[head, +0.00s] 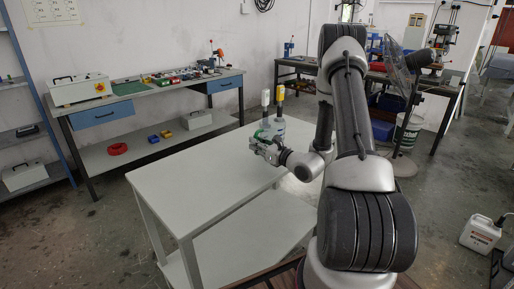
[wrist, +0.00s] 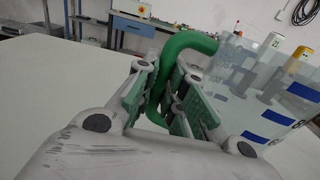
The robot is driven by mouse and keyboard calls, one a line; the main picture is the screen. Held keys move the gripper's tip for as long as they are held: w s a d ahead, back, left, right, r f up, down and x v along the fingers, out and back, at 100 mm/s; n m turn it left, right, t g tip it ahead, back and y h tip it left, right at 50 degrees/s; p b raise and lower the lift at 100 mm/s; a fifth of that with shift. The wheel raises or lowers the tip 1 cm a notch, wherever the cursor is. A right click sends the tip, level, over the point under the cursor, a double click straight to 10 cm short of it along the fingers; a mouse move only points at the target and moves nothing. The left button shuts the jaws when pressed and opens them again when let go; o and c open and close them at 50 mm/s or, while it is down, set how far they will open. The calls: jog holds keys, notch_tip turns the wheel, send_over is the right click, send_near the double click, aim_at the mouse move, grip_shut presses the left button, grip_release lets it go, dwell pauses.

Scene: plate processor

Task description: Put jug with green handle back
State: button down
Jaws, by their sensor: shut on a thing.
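The jug with the green handle is a clear, see-through vessel with blue marks, in the right of the wrist view (wrist: 228,75). Its green handle (wrist: 192,42) curves down between the fingers of my gripper (wrist: 170,100), which is shut on it. In the head view my gripper (head: 264,148) is low at the far right part of the white table, beside the jug (head: 265,133). The jug looks upright; I cannot tell whether its base touches the table.
A white-topped item (head: 265,98) and a yellow-topped item (head: 280,94) stand at or behind the jug. The rest of the white table (head: 190,188) is bare. A workbench (head: 150,90) with tools and a white case (head: 80,89) stands along the wall.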

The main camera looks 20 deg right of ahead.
jog(key=shift+f, duration=0.5)
jog(key=c, duration=1.5)
grip_release()
jog(key=shift+f, duration=0.15)
